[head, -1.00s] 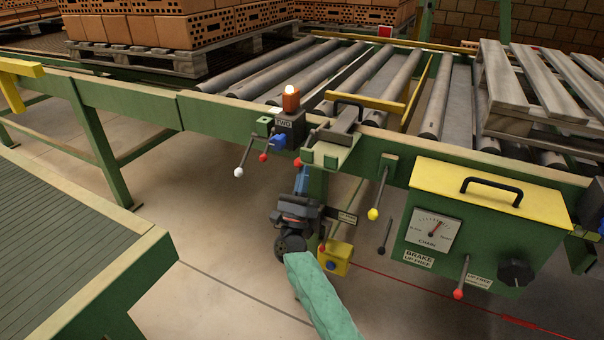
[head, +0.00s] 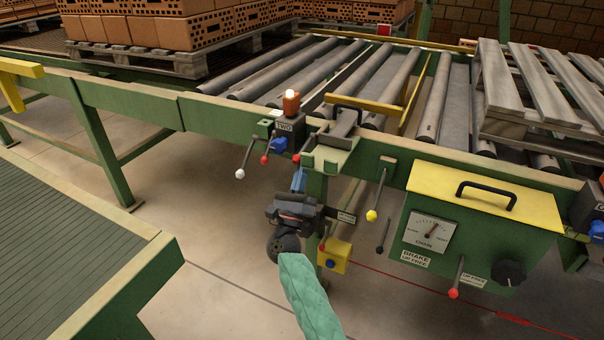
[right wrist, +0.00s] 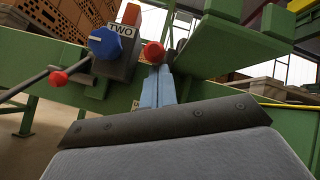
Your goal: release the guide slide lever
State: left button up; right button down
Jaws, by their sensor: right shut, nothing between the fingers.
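My right gripper (head: 298,172) has its pale blue fingers pointing up in front of the green frame's post. They are shut and empty. The fingers (right wrist: 157,85) in the right wrist view end just below a red ball knob (right wrist: 153,52); I cannot tell whether they touch it. This red knob (head: 296,158) sits under the slide bracket (head: 338,135), right of the box marked TWO (head: 289,128). Another red-knobbed lever (head: 264,160) and a white-knobbed lever (head: 240,174) hang left of it. No readable label tells which is the guide slide lever. My left gripper is out of view.
A blue knob (head: 279,145) is close left of my fingers. A yellow box (head: 334,255), a yellow-knobbed lever (head: 372,215) and the yellow-topped control box (head: 485,195) are to the right. The roller conveyor (head: 435,105) lies behind.

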aim_at(298, 163)
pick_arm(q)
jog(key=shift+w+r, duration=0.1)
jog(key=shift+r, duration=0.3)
pick_arm(e)
jog(key=shift+s+a+r, duration=0.1)
jog(key=shift+s+r, duration=0.1)
jog(key=shift+r, duration=0.55)
jog(key=shift+s+a+r, duration=0.15)
jog(key=shift+r, duration=0.6)
jog(key=shift+s+a+r, duration=0.1)
jog(key=shift+s+r, duration=0.1)
jog(key=shift+r, duration=0.55)
